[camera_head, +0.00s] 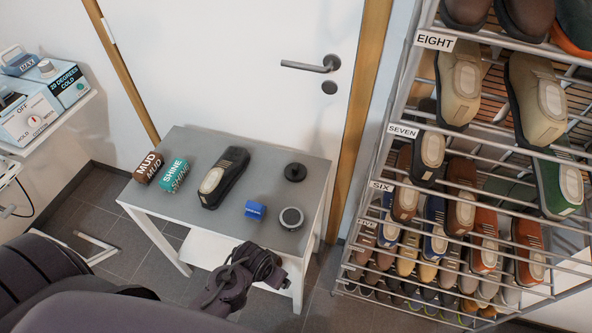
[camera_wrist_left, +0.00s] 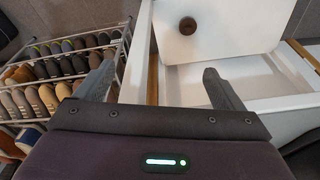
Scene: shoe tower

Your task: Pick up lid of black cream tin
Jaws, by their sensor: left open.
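A small black round piece with a raised middle (camera_head: 294,172) lies near the right back of the table. A round tin with a grey top and dark rim (camera_head: 291,217) sits nearer the front right corner. I cannot tell for sure which is the black cream tin's lid. My left gripper (camera_head: 262,268) is low at the table's front edge, apart from both. In the left wrist view my left gripper (camera_wrist_left: 160,86) is open and empty. A dark round thing (camera_wrist_left: 187,25) shows beyond it on a pale surface; its identity is unclear. My right gripper is not in view.
The grey table (camera_head: 240,230) also holds a brown MUD brush (camera_head: 148,167), a teal SHINE brush (camera_head: 174,175), a dark shoe (camera_head: 223,178) and a blue block (camera_head: 255,210). A tall shoe rack (camera_head: 385,160) stands close on the right. A white door (camera_head: 230,70) is behind.

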